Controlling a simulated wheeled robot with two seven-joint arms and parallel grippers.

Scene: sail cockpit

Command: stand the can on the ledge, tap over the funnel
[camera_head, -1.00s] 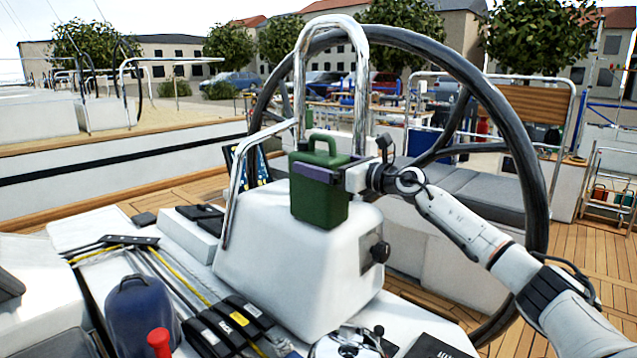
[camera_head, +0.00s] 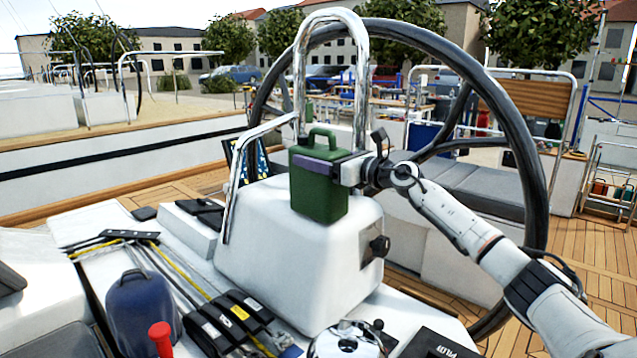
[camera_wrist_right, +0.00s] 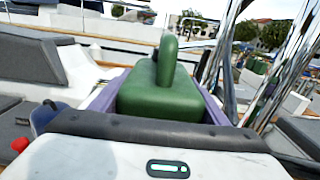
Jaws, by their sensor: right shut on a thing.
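The green can (camera_head: 318,190) with its top handle is upright at the white pedestal (camera_head: 300,270), in front of the chrome rail. My right gripper (camera_head: 322,167) is shut on the can near its top, with a purple finger across its face. The right wrist view shows the can (camera_wrist_right: 160,92) from above, between the purple fingers (camera_wrist_right: 160,100). Whether the can's base touches the pedestal top is hard to tell. No tap shows on the visible faces, and I cannot make out a funnel. My left gripper is not in view.
A large black steering wheel (camera_head: 527,150) stands behind my right arm. A chrome rail (camera_head: 362,90) rises just behind the can. A blue winch cover (camera_head: 142,310), a red knob (camera_head: 160,335) and black rope clutches (camera_head: 225,320) lie at the front left.

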